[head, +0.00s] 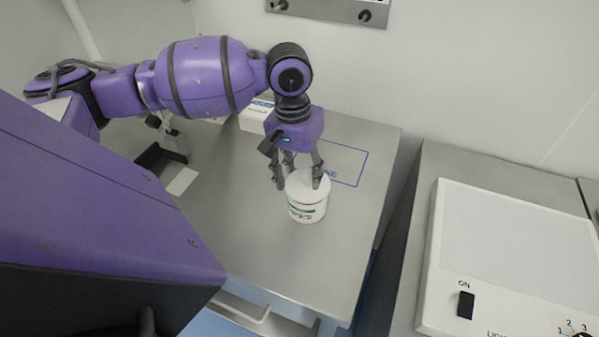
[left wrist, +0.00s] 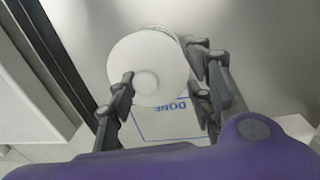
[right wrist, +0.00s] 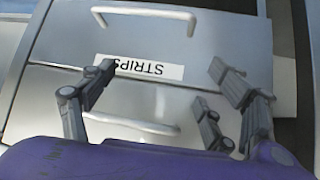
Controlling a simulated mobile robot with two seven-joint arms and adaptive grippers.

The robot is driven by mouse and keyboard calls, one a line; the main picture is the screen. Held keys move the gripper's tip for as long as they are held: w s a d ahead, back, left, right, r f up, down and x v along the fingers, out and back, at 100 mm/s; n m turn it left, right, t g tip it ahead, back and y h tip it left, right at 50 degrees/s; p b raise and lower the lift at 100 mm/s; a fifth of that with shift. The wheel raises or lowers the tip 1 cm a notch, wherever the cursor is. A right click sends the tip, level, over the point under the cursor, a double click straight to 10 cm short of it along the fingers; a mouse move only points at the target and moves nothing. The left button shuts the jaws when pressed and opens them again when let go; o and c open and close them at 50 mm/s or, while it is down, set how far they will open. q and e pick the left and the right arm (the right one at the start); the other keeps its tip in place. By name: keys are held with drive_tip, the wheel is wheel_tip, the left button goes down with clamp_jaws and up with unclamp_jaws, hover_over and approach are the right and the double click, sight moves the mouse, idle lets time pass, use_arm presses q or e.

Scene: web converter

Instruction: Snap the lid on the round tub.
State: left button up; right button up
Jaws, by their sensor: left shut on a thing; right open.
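The white round tub (head: 306,211) stands upright on the steel table, with dark and green print on its side. The white lid (head: 306,182) is over its top; it looks like a pale disc with a round raised middle in the left wrist view (left wrist: 155,58). A bit of the tub's edge shows behind the lid there. I cannot tell whether the lid is seated all round. My left gripper (head: 298,182) points down from above, its fingers shut on the lid. My right gripper (right wrist: 162,68) is open and empty, in front of drawers; the head view does not show its fingers.
A blue outlined area (head: 350,165) marked DONE lies beside the tub. A white box (head: 256,116) stands behind my left wrist. A light panel with an ON switch (head: 466,305) is at the right, past a gap. The right wrist view shows drawers labelled STRIPS (right wrist: 140,66).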

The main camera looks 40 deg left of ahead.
use_arm(q)
drive_tip(key=o, duration=1)
drive_tip(key=o, duration=0.5)
drive_tip(key=shift+r, duration=0.1)
